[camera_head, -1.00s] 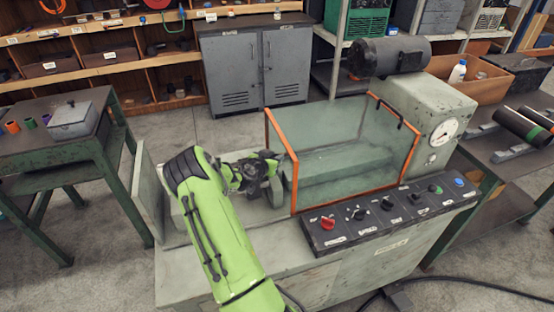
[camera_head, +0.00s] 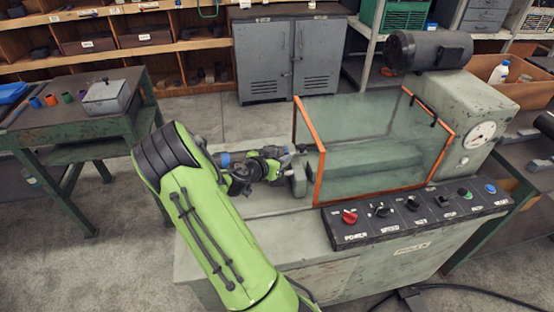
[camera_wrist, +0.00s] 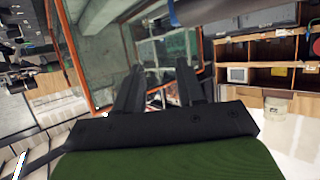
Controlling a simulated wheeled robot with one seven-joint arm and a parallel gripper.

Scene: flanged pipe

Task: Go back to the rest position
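My green arm (camera_head: 215,230) reaches over the left end of the machine. My gripper (camera_head: 290,152) is beside the left edge of the orange-framed clear guard (camera_head: 318,175), partly hidden by my wrist. In the wrist view, the two dark fingers of my gripper (camera_wrist: 158,72) stand apart with a gap between them. I see nothing held between them. The guard's orange frame (camera_wrist: 72,55) shows to the left of the fingers there. No flanged pipe can be made out clearly.
The machine's control panel (camera_head: 415,213) has a red knob and several others. A dark motor (camera_head: 428,50) sits on its right end. A green-legged table (camera_head: 75,125) with a grey box (camera_head: 108,97) stands left. A grey cabinet (camera_head: 290,60) is behind. Floor between table and cabinet is clear.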

